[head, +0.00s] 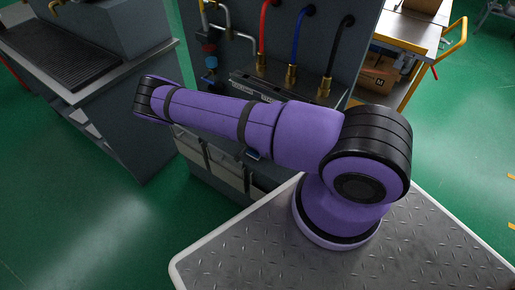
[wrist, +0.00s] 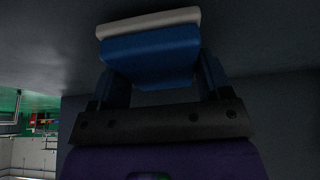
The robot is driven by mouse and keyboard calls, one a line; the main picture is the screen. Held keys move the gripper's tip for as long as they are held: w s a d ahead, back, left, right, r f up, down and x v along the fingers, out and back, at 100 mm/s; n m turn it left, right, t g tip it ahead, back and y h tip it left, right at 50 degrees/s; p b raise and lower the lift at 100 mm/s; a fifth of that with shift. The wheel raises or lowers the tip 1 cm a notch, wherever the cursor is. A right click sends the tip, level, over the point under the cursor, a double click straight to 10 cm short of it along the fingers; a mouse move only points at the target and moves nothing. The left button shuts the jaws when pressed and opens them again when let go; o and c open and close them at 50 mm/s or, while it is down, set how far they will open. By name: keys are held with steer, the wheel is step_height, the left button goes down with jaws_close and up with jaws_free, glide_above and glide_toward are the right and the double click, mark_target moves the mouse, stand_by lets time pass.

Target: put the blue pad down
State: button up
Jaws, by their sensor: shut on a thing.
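The blue pad (wrist: 150,55) shows in the wrist view as a blue block with a pale, off-white layer along its far edge. My gripper (wrist: 160,72) is shut on it, with one dark blue finger at each side. A dark grey surface (wrist: 50,50) fills the view behind the pad; I cannot tell whether the pad touches it. In the head view my purple arm reaches left, and my gripper and the pad cannot be made out there. A small blue patch under the arm is too small to identify.
A dark cabinet with red, blue and black hoses (head: 295,45) stands behind my arm. A grey workbench (head: 85,70) is at the left. A yellow-framed cart (head: 410,35) with cardboard boxes (head: 378,75) is at the back right. Green floor (head: 60,225) lies open at lower left.

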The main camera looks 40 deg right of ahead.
steer(key=shift+f, duration=0.3)
steer(key=shift+f, duration=0.15)
steer(key=o, duration=0.8)
steer(key=v, duration=1.2)
steer(key=shift+d, duration=0.1)
